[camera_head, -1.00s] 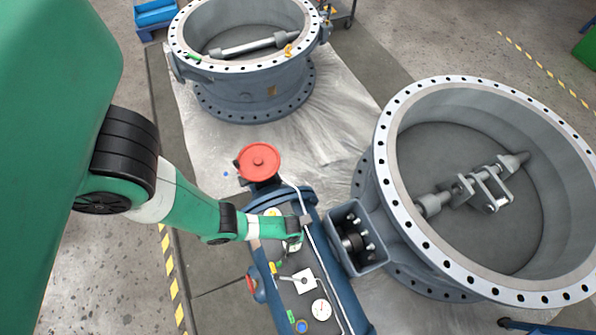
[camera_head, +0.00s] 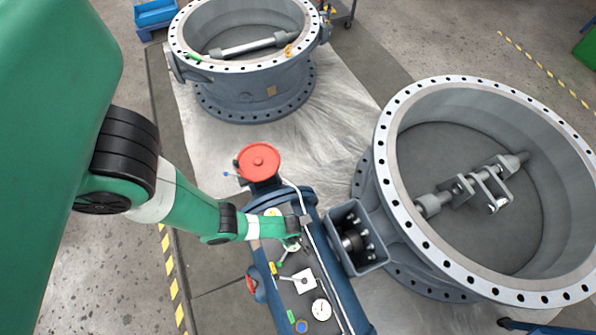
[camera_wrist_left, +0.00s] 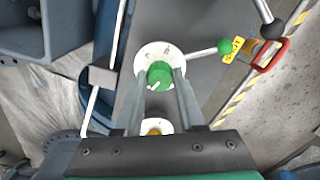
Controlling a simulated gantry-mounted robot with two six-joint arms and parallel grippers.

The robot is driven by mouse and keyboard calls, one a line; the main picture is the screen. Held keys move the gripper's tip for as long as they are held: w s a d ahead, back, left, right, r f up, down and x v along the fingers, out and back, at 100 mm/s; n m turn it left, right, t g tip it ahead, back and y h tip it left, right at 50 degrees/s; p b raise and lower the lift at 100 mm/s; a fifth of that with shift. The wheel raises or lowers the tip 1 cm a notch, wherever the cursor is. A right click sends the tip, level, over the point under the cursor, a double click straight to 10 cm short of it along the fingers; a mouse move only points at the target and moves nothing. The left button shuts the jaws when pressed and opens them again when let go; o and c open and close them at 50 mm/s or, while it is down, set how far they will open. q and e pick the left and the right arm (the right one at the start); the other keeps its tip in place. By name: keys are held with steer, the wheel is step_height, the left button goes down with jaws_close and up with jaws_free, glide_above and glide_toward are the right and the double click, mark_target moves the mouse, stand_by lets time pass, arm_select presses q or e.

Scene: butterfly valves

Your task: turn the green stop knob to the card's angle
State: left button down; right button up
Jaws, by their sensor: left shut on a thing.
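The green knob (camera_wrist_left: 160,75) stands on a round white dial (camera_wrist_left: 150,55) on the grey panel, with a pale mark on its top edge. My left gripper (camera_wrist_left: 160,78) has one finger on each side of the knob and is shut on it. In the head view the left gripper (camera_head: 292,243) reaches down over the panel and covers most of the dial. A yellow card (camera_wrist_left: 232,48) with dark lettering too small to read lies beside a green-tipped lever (camera_wrist_left: 205,52). My right gripper is not in view.
A red handwheel (camera_head: 259,161) stands behind the panel. A white square plate with a lever (camera_head: 303,281) and a white gauge (camera_head: 321,309) are in front of the gripper. A bolted box (camera_head: 357,240) and a large valve ring (camera_head: 382,150) stand close at right.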

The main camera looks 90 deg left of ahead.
arm_select(q)
steer(key=shift+n, duration=2)
steer(key=c, duration=0.5)
jaws_free()
step_height(320, 180, up, 12)
steer(key=p, duration=1)
steer(key=shift+f+p, duration=0.2)
steer(key=shift+p, duration=0.1)
